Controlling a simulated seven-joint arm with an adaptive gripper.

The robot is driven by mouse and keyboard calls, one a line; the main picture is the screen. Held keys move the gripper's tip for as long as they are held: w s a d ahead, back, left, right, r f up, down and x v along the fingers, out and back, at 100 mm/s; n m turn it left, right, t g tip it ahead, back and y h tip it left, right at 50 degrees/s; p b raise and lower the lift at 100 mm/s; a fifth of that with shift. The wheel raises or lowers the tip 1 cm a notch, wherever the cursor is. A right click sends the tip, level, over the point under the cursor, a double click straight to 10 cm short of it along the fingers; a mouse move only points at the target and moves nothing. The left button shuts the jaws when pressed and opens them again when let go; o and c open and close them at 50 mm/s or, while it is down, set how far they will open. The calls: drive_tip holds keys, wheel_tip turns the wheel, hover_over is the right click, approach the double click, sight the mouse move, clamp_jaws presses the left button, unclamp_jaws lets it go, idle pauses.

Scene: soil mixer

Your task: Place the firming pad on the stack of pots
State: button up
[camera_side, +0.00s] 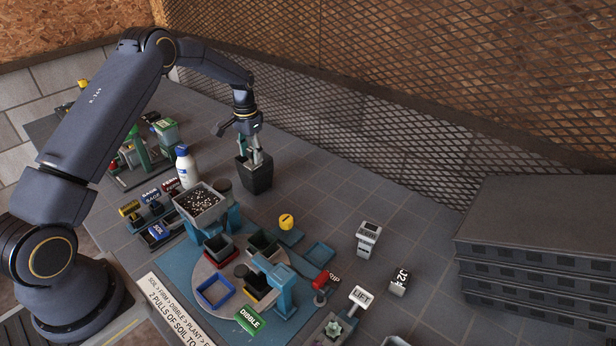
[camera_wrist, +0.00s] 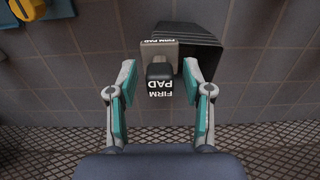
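The firming pad (camera_wrist: 160,52) has a grey square plate and a black knob marked FIRM PAD in the wrist view. It is at the stack of pots, over the left part of it in that view. The stack of dark pots (camera_wrist: 204,45) also shows in the side view (camera_side: 256,179), standing upright on the table. My gripper (camera_wrist: 160,76) is open, with its fingers on either side of the pad's knob and visible gaps between. In the side view my gripper (camera_side: 256,158) is low at the stack's top. Whether the pad rests fully on the rim cannot be told.
A white bottle (camera_side: 185,168) stands left of the stack. A soil hopper (camera_side: 199,203) and a round turntable with pots (camera_side: 215,275) are nearer the camera. A mesh wall (camera_side: 350,120) rises behind.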

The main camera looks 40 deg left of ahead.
sight(251, 150)
drive_tip(key=shift+r, duration=0.1)
wheel_tip(251, 150, up, 12)
drive_tip(key=s+d+r+t, duration=0.2)
drive_tip(key=s+d+r, duration=0.55)
drive_tip(key=r, duration=0.45)
drive_tip(key=s+d+r+t, duration=0.2)
drive_tip(key=s+d+r, duration=0.2)
drive_tip(key=s+d, duration=0.6)
drive_tip(key=s+f, duration=0.1)
drive_tip(key=s, duration=0.5)
drive_tip(key=s+d+f+t, duration=0.1)
drive_tip(key=s+f, duration=0.1)
drive_tip(key=s, duration=0.5)
drive_tip(key=shift+s+d+f+t, duration=0.25)
drive_tip(key=shift+t, duration=0.05)
drive_tip(key=shift+o, duration=0.4)
